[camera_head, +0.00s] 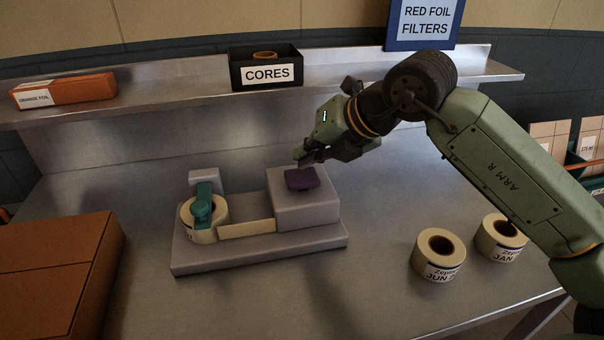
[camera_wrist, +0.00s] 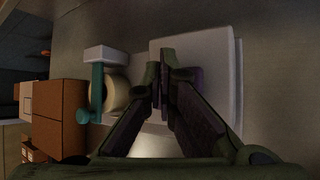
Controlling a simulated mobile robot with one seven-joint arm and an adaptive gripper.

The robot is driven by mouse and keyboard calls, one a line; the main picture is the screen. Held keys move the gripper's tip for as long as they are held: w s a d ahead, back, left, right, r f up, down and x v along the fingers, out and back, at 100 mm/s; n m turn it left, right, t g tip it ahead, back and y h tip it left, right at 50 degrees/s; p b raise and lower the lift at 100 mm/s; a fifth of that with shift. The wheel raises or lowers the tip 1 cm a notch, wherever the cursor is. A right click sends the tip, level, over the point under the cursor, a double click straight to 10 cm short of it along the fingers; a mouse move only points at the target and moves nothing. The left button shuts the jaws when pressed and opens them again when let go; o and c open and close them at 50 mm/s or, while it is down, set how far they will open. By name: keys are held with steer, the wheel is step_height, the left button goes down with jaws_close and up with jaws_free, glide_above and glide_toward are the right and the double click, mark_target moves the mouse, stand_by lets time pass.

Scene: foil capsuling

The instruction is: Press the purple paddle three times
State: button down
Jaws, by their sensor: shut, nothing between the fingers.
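The purple paddle (camera_head: 302,179) sits on top of the grey block at the right end of the capsuling device (camera_head: 258,246). My gripper (camera_head: 303,157) is shut and empty, just above and behind the paddle in the head view. In the wrist view my gripper's fingers (camera_wrist: 163,88) point at the grey block and hide most of the paddle; a dark purple part (camera_wrist: 195,80) shows beside them. I cannot tell whether the fingertips touch the paddle.
A label roll (camera_head: 205,219) under a teal arm (camera_head: 203,203) is at the device's left. Two loose rolls (camera_head: 438,256) (camera_head: 499,238) stand at right. A brown box (camera_head: 65,265) is at left. A shelf behind holds the CORES bin (camera_head: 266,70) and an orange foil box (camera_head: 63,91).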

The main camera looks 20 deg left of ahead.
mark_target(307, 174)
steer(key=shift+f, duration=0.1)
steer(key=shift+f+b, duration=0.35)
steer(key=shift+b, duration=0.35)
steer(key=shift+f+b, duration=0.85)
stand_by(0.6)
steer(key=shift+r, duration=0.15)
steer(key=shift+r+p, duration=0.65)
steer(key=shift+r, duration=0.5)
steer(key=shift+r+p, duration=1.35)
steer(key=shift+r, duration=1.2)
steer(key=shift+f, duration=0.15)
